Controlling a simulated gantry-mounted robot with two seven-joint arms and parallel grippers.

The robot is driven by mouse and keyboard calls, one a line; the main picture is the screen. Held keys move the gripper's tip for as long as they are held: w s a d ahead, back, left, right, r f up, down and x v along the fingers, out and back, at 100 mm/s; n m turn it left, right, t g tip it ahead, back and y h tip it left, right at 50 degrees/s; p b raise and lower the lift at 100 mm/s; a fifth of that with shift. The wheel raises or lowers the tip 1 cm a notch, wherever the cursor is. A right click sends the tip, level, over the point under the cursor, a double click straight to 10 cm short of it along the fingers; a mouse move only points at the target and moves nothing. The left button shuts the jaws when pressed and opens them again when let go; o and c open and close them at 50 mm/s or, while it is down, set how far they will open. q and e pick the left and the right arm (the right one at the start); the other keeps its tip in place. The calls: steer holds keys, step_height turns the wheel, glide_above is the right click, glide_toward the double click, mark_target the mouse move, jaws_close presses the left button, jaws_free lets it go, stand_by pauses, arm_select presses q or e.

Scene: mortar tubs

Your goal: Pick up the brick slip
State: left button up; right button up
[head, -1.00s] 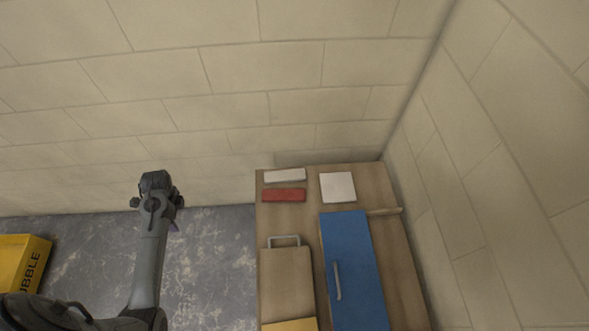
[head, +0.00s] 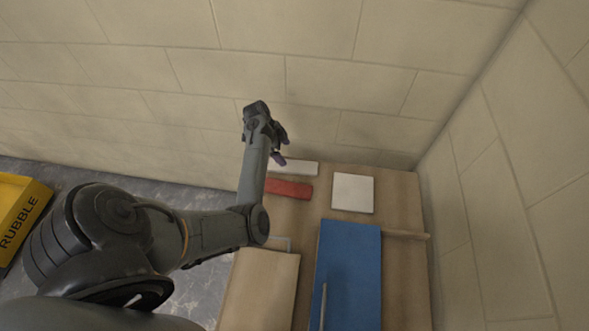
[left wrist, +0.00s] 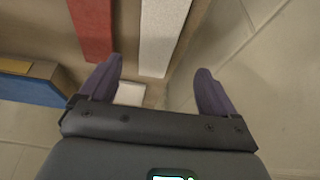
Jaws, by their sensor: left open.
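The red brick slip (head: 289,188) lies flat on the wooden bench top, its left end partly hidden by my left arm. A long pale slip (head: 296,168) lies just behind it, also partly hidden. My left gripper (head: 281,147) is open and empty, above the back left of the bench near the wall. In the left wrist view its purple fingers (left wrist: 158,65) are spread, with the pale slip (left wrist: 163,38) ahead between them. The red slip (left wrist: 93,30) lies off to the left there. My right gripper is not in view.
A white square tile (head: 353,193) lies right of the slips. A blue board with a handle (head: 347,270) and a wooden board (head: 262,285) lie in front. Walls stand close behind and right. A yellow rubble tub (head: 22,215) is on the floor at left.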

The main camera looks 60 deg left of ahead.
mark_target(292, 166)
arm_select(q)
steer(key=x, duration=0.3)
steer(key=shift+s+b, duration=0.15)
steer(key=shift+b, duration=0.15)
steer(key=shift+d+f, duration=0.1)
steer(key=shift+f, duration=0.25)
steer(key=b+x, duration=0.2)
steer(key=x, duration=0.2)
steer(key=shift+f, duration=0.1)
steer(key=shift+d+f, duration=0.1)
steer(key=shift+f, duration=0.1)
steer(key=c, duration=1.4)
steer(key=shift+c, duration=0.3)
steer(key=shift+r, duration=0.1)
